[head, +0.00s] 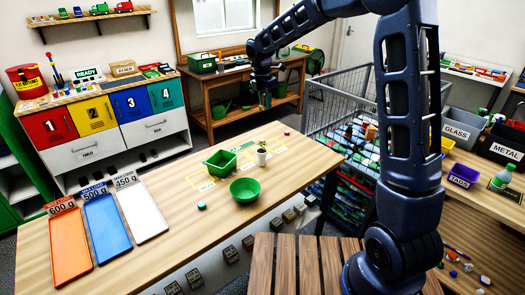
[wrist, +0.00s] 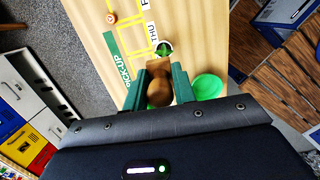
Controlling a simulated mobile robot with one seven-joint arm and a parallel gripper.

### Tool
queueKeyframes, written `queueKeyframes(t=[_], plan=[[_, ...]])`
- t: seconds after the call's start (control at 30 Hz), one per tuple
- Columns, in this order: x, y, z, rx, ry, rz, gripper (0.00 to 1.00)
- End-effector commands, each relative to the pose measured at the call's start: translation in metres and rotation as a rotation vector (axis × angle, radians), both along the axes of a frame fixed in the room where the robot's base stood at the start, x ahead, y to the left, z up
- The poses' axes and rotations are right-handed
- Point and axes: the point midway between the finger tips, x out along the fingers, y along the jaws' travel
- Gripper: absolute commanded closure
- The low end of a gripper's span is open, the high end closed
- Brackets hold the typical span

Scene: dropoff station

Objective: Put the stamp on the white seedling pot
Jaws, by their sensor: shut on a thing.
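My gripper (head: 266,101) hangs in the air above the long wooden table, pointing down. In the wrist view, its two green fingers (wrist: 160,84) are shut on a brown, rounded wooden-looking thing, which I take to be the stamp (wrist: 158,92). The stamp's lower face is hidden, and in the head view I cannot make the stamp out. The white seedling pot (head: 262,157) stands upright on the table with a small green plant in it, below my gripper. In the wrist view the pot (wrist: 163,47) shows just beyond the fingertips, apart from them.
A green bowl (head: 245,190) and a green rectangular container (head: 221,163) stand close to the pot. Orange (head: 69,246), blue (head: 106,228) and white (head: 141,212) trays lie at the left end.

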Motion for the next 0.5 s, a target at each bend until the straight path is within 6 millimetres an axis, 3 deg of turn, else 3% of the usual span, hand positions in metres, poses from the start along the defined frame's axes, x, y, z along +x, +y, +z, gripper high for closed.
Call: queueKeyframes(t=[0.17, 0.5], plan=[[-0.013, 0.012, 0.002, -0.002, 0.001, 0.021, 0.96], [-0.013, 0.013, -0.065, -0.004, 0.003, 0.024, 0.96]])
